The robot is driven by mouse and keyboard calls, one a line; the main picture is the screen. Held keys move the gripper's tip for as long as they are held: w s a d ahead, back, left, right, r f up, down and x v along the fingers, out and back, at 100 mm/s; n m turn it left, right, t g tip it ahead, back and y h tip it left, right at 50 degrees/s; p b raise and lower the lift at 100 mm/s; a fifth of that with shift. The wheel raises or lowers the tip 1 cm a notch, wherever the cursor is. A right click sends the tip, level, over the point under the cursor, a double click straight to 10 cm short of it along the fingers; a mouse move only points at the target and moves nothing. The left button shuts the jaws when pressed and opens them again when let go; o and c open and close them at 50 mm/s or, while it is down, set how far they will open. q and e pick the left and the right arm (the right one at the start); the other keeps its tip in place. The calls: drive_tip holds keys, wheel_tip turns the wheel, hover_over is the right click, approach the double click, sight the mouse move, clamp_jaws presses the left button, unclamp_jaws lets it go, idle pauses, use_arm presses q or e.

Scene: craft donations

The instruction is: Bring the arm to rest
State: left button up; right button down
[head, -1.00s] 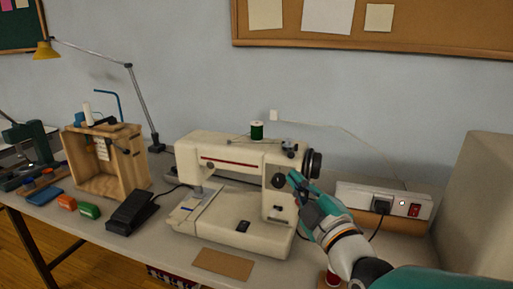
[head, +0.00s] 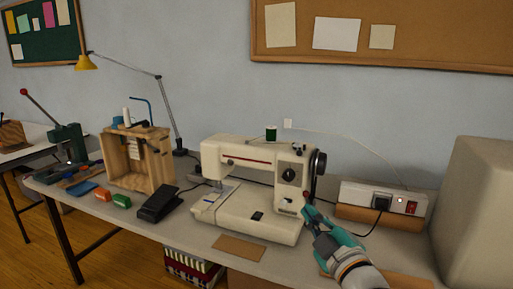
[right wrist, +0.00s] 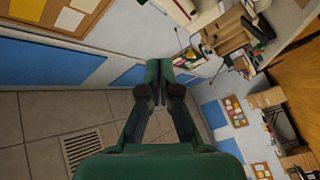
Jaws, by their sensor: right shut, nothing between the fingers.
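My right gripper (head: 309,210) comes in from the lower right in the head view. It is shut and empty, in front of the lower right end of the cream sewing machine (head: 245,214). I cannot tell whether there is a gap between them. The right wrist view shows the same gripper (right wrist: 160,82) with its fingers together and nothing between them, the room appearing turned on its side behind. My left gripper is not in view.
The table (head: 190,228) carries a black foot pedal (head: 157,204), a wooden box frame (head: 163,176) and a lamp (head: 175,115) left of the machine. A power strip (head: 372,199) and a large beige block (head: 478,205) stand right. A brown card (head: 239,248) lies in front.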

drive_tip(key=s+f+m+g+h, duration=0.1)
drive_tip(key=s+f+m+g, duration=0.15)
drive_tip(key=f, duration=0.85)
drive_tip(key=s+d+f+m+g, duration=0.1)
drive_tip(key=f+m+g, duration=0.2)
drive_tip(key=f, duration=0.8)
drive_tip(key=s+f+m+g+h, duration=0.1)
drive_tip(key=s+f+m+g, duration=0.15)
drive_tip(key=f, duration=0.85)
drive_tip(key=s+f+m+g, duration=0.8)
drive_tip(key=s+f+g, duration=0.2)
drive_tip(key=s+f, duration=1.05)
wheel_tip(320, 180, up, 16)
drive_tip(key=p, duration=1.4)
drive_tip(key=shift+s+t+y, duration=0.3)
drive_tip(key=shift+s, duration=0.15)
drive_tip(key=shift+a, duration=0.1)
